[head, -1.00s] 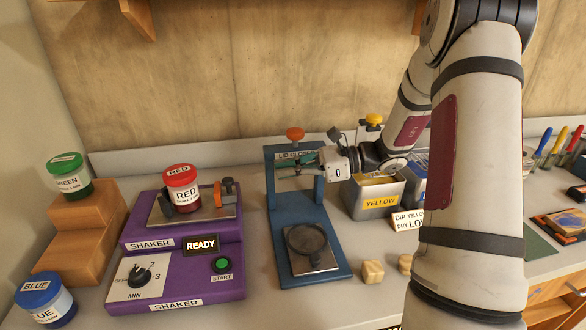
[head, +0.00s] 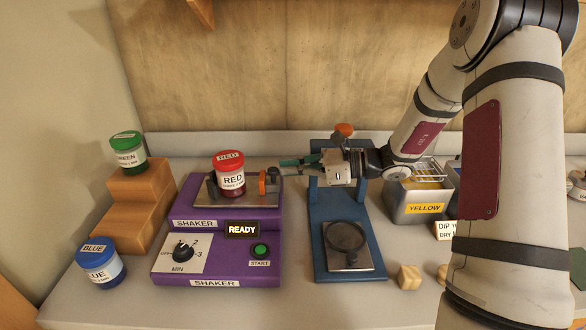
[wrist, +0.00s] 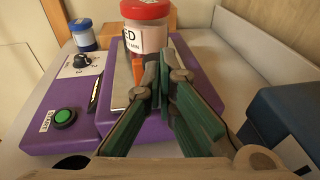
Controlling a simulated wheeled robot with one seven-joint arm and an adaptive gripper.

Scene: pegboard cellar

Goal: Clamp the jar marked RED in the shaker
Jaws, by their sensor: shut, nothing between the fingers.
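The jar marked RED (head: 230,176), with a red lid, stands upright on the metal plate of the purple shaker (head: 222,268). It also shows in the wrist view (wrist: 146,35), beyond my fingertips. The shaker's clamp, with an orange part (head: 262,184) and a dark knob, is at the plate's right side, apart from or close against the jar; I cannot tell which. The shaker display reads READY (head: 242,230). My gripper (head: 288,162) is shut and empty, to the right of the jar, pointing left at the clamp's height or a little above it.
The blue lid-closer stand (head: 318,262) is right of the shaker, partly behind my gripper. The green jar (head: 128,152) sits on wooden steps (head: 132,215); the blue jar (head: 100,264) stands in front of them. The yellow tin (head: 420,203) and wooden blocks (head: 410,278) are further right.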

